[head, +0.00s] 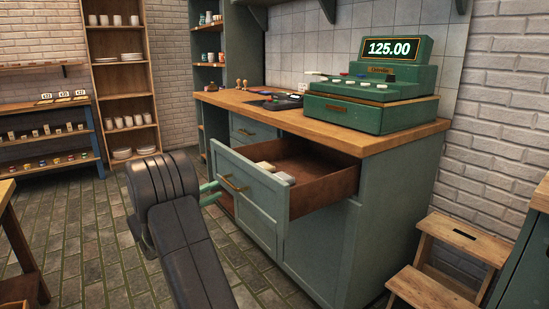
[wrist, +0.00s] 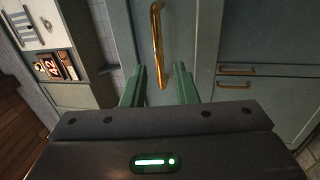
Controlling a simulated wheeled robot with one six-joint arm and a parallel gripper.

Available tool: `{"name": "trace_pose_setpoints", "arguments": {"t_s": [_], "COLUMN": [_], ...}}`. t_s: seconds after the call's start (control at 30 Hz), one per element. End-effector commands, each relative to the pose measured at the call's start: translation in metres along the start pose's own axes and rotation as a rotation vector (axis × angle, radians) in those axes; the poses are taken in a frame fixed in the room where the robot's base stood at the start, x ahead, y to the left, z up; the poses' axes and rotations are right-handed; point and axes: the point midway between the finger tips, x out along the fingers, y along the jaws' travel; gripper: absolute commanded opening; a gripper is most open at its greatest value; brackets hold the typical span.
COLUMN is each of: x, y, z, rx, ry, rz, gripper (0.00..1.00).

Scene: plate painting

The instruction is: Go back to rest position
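In the head view the drawer (head: 325,185) is pulled open from the green counter cabinet (head: 330,245). Its brass handle (head: 233,183) is beside the green tips of my gripper (head: 209,193). My dark arm hides most of the gripper there.
A green cash register (head: 370,95) reading 125.00 stands on the wooden counter (head: 300,125). Small light blocks (head: 276,172) lie in the drawer. A wooden step stool (head: 455,255) stands at the right. Shelves (head: 125,80) line the back. The tiled floor (head: 100,240) at left is mostly clear.

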Motion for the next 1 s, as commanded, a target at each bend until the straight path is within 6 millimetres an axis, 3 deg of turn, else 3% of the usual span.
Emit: {"name": "trace_pose_setpoints", "arguments": {"t_s": [0.2, 0.4, 1.0], "x": [0.04, 0.059, 0.061], "y": [-0.001, 0.0, -0.004], "z": [0.001, 0.0, -0.002], "rx": [0.002, 0.001, -0.003], "ry": [-0.003, -0.001, 0.007], "rz": [0.001, 0.001, -0.006], "gripper": [0.27, 0.27, 0.27]}}
